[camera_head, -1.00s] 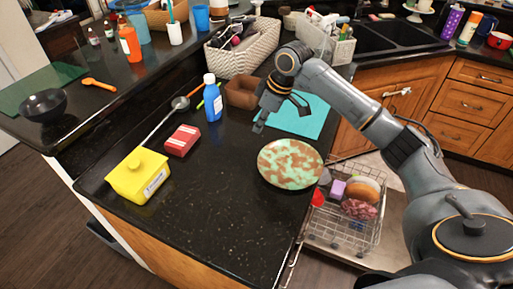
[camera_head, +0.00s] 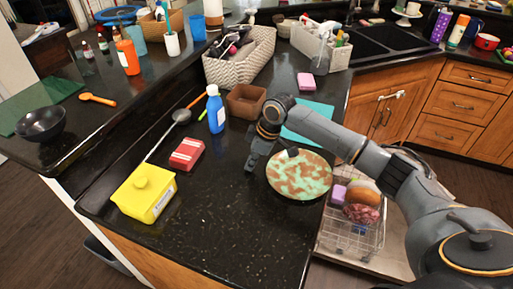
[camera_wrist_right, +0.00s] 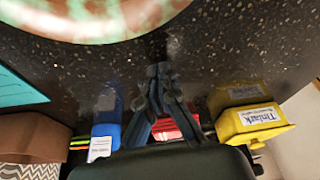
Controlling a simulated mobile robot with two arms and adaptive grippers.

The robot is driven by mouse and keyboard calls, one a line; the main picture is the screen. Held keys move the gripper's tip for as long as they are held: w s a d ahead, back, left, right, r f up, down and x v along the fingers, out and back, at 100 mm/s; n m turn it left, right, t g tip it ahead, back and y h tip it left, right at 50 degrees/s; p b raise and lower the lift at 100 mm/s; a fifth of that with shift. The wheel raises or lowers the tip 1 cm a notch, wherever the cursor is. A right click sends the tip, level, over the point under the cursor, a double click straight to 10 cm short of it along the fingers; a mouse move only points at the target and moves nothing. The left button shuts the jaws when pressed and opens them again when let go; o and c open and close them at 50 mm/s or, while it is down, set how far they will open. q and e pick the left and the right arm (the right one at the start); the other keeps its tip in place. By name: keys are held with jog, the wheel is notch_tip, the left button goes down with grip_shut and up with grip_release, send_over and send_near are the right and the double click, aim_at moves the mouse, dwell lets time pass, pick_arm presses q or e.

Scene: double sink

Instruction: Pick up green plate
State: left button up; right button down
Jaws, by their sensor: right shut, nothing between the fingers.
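The green plate (camera_head: 308,181) is round, mottled green and brown, and lies on the black counter near its right edge. Its rim also shows at the top of the right wrist view (camera_wrist_right: 80,25). My right gripper (camera_head: 258,160) is at the plate's upper left rim in the head view, and part of it overlaps the rim there. In the right wrist view its fingers (camera_wrist_right: 158,75) are together and empty, pointing toward the plate with a gap of counter between. I cannot tell its height above the counter. My left gripper is not in view.
A blue bottle (camera_head: 215,110), red box (camera_head: 186,154) and yellow tub (camera_head: 146,193) stand left of the gripper. A brown container (camera_head: 246,102) and teal mat (camera_head: 312,121) lie behind. A wire rack (camera_head: 370,238) with items is right of the counter. The front counter is clear.

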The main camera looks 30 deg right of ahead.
aim_at(280, 173)
jog(key=d, duration=0.1)
jog(key=s, duration=0.1)
jog(key=d, duration=0.1)
jog(key=shift+s+d+r+p, duration=0.25)
jog(key=shift+s+d+p, duration=0.05)
jog(key=shift+d+p, duration=0.1)
jog(key=shift+s+d, duration=0.35)
jog(key=shift+s, duration=0.05)
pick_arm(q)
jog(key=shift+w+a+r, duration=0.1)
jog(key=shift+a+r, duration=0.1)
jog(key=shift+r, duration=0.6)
pick_arm(e)
jog(key=shift+w+a, duration=0.1)
jog(key=s+d+p, duration=0.1)
jog(key=d, duration=0.1)
jog(key=s+d+p, duration=0.2)
jog(key=shift+s+d+r, duration=0.1)
jog(key=shift+d, duration=0.05)
jog(key=shift+s+d, duration=0.35)
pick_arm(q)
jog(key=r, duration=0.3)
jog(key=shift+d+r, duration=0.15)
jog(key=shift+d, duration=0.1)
pick_arm(e)
jog(key=shift+w, duration=0.15)
